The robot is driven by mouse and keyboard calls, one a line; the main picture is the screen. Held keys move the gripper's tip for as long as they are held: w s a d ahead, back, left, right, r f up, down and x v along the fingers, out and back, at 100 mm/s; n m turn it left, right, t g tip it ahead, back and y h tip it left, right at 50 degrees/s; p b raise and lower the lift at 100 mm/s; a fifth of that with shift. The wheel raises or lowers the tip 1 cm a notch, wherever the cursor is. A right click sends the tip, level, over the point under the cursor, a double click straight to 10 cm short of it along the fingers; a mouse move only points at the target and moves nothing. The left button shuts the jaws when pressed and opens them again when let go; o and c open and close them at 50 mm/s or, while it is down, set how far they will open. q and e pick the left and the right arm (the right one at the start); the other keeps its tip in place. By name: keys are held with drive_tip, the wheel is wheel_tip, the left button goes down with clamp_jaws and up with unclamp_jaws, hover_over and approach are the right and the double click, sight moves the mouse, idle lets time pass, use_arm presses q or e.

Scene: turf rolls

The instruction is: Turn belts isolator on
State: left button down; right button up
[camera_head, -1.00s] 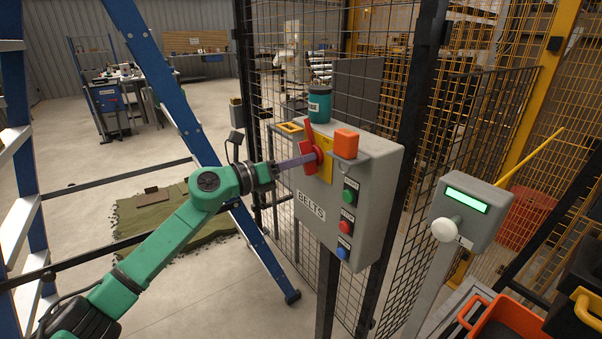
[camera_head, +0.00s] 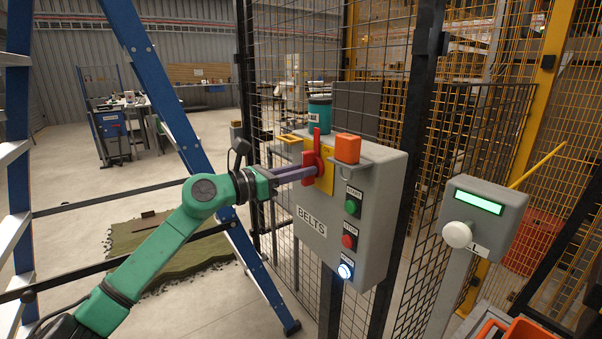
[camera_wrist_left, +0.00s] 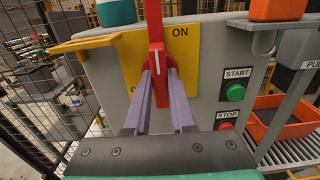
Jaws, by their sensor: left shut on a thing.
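The grey BELTS box (camera_head: 372,200) is mounted on the mesh fence. Its red isolator handle (camera_head: 317,143) stands about upright on a yellow plate (camera_head: 326,180). In the left wrist view the handle (camera_wrist_left: 155,30) points up, left of the word ON on the yellow plate (camera_wrist_left: 186,55). My left gripper (camera_head: 308,172) has its purple fingers on both sides of the handle's lower part and is shut on it; the fingers also show in the left wrist view (camera_wrist_left: 159,85). The lamp (camera_head: 345,270) at the bottom of the box glows bluish white. My right gripper is not in view.
An orange block (camera_head: 347,149) and a teal container (camera_head: 319,113) are at the box top. Green START (camera_head: 350,206) and red STOP (camera_head: 348,241) buttons are on its front. A blue ladder (camera_head: 165,90) stands left; a grey post unit (camera_head: 484,215) stands right.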

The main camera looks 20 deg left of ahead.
use_arm(q)
drive_tip(key=shift+f, duration=0.15)
drive_tip(key=c, duration=0.8)
unclamp_jaws()
drive_tip(key=shift+o, duration=0.2)
drive_tip(key=b+v, duration=0.8)
drive_tip(key=v, duration=0.6)
drive_tip(key=shift+s, duration=0.25)
drive_tip(key=shift+a, duration=0.15)
